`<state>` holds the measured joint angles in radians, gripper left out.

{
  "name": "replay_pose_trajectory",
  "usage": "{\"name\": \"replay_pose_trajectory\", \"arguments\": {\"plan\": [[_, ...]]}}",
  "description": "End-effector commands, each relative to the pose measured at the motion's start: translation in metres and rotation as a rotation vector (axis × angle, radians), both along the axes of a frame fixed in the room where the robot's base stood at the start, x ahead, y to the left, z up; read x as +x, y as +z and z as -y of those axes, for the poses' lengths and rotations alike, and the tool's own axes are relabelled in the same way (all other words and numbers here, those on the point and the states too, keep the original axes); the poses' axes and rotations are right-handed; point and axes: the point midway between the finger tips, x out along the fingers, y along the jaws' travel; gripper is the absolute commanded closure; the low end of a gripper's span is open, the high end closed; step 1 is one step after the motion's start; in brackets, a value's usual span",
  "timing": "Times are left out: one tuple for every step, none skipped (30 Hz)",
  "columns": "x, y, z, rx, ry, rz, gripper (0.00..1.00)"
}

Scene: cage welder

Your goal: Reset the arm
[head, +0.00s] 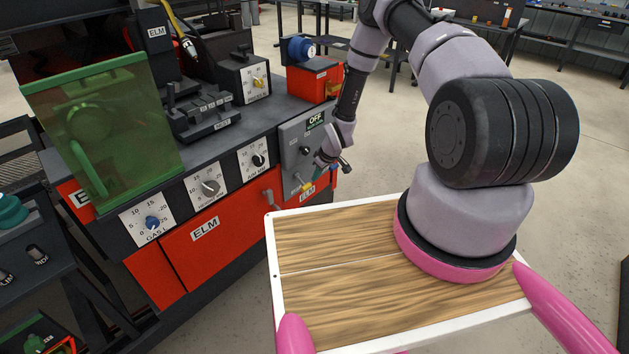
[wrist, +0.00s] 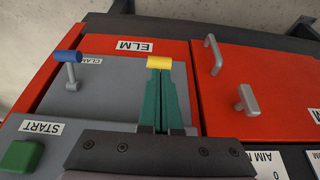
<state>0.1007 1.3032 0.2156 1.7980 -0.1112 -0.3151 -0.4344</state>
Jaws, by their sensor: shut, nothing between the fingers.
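My arm reaches from its base on the wooden tray toward the welder's right end. My gripper (head: 317,174) is low in front of the grey control panel (head: 291,137). In the wrist view my gripper's green fingers (wrist: 160,80) are together, with nothing between them. A yellow knob or lever end (wrist: 158,62) shows right at the fingertips; I cannot tell whether they touch it. The yellow piece also shows in the head view (head: 307,187), just below the gripper. The lever's shaft is hidden behind the fingers.
In the wrist view a blue-tipped lever (wrist: 68,58) by a clamp label and a green start button (wrist: 21,157) are left of the fingers. Handles (wrist: 214,55) stick out from the red front at right. The dial panel (head: 209,186) is left of the gripper. Open floor (head: 570,200) lies right.

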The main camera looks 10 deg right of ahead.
Motion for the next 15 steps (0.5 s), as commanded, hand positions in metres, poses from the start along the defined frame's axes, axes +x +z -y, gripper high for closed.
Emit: {"name": "replay_pose_trajectory", "arguments": {"plan": [[-0.003,0.007,0.003,0.0,0.0,0.001,1.0],[-0.004,0.01,0.004,0.0,0.001,0.002,1.0],[-0.007,0.016,0.006,0.0,0.001,0.002,1.0],[-0.009,0.02,0.008,0.0,0.001,0.002,1.0],[-0.012,0.024,0.009,-0.001,0.001,0.001,1.0],[-0.014,0.03,0.012,0.0,0.001,0.002,1.0],[-0.017,0.034,0.014,0.0,0.001,0.002,1.0],[-0.019,0.038,0.015,0.0,0.001,0.002,1.0],[-0.022,0.043,0.017,-0.001,0.001,0.003,1.0],[-0.024,0.047,0.019,0.0,0.001,0.002,1.0],[-0.026,0.05,0.02,0.0,0.001,0.002,1.0],[-0.028,0.054,0.021,0.0,0.001,0.002,1.0],[-0.03,0.056,0.022,0.0,0.001,0.002,1.0],[-0.031,0.058,0.023,0.0,0.001,0.002,1.0],[-0.032,0.06,0.024,0.0,0.0,0.001,1.0]]}}
